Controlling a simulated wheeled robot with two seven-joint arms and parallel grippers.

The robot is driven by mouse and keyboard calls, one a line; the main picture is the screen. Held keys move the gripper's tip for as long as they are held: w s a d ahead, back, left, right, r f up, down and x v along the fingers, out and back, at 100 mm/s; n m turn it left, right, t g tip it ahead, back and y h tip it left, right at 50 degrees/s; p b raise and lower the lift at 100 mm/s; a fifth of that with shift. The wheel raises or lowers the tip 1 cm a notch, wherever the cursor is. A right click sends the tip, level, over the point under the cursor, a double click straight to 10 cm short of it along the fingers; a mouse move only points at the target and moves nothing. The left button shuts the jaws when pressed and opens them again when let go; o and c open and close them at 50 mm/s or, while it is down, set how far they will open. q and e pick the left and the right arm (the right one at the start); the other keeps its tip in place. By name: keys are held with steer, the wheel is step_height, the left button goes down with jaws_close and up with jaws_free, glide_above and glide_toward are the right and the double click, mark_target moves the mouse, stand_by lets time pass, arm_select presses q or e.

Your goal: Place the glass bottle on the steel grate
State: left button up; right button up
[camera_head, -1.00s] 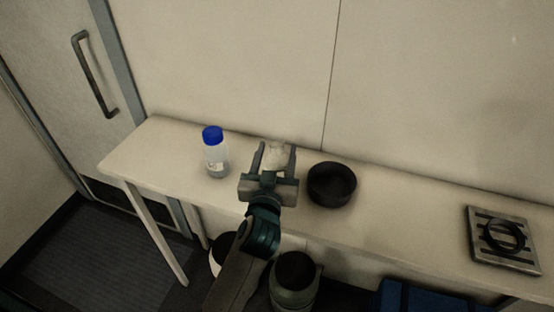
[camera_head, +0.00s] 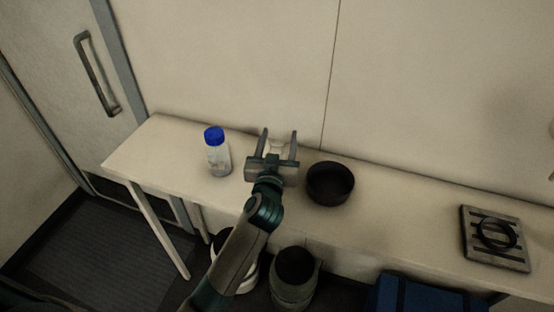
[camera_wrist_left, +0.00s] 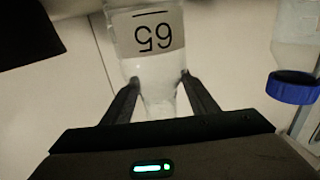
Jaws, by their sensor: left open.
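A clear bottle with a blue cap (camera_head: 218,158) stands upright on the left part of the bench. It also shows at the right edge of the left wrist view (camera_wrist_left: 293,86). My left gripper (camera_head: 279,134) is to the right of it, open. A clear vessel with a "65" label (camera_wrist_left: 152,35) has its narrow part between the open fingers in the left wrist view; whether they touch it I cannot tell. In the head view it is mostly hidden by the gripper. The steel grate (camera_head: 510,260) lies at the right of the bench with a black ring (camera_head: 495,234) on it.
A black round bowl (camera_head: 330,184) stands just right of my left gripper. The bench (camera_head: 400,225) is clear between the bowl and the grate. Below the bench are a greenish container (camera_head: 292,285) and a blue box (camera_head: 420,297). A wall stands behind the bench.

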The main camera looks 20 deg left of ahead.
arm_select(q)
steer(key=shift+w, duration=0.25)
arm_select(e)
steer(key=shift+a, duration=0.15)
arm_select(q)
steer(key=shift+c, duration=1.2)
jaws_close()
arm_select(e)
steer(key=shift+a, duration=0.15)
arm_select(q)
steer(key=shift+r, duration=0.15)
arm_select(e)
steer(key=shift+r, duration=0.2)
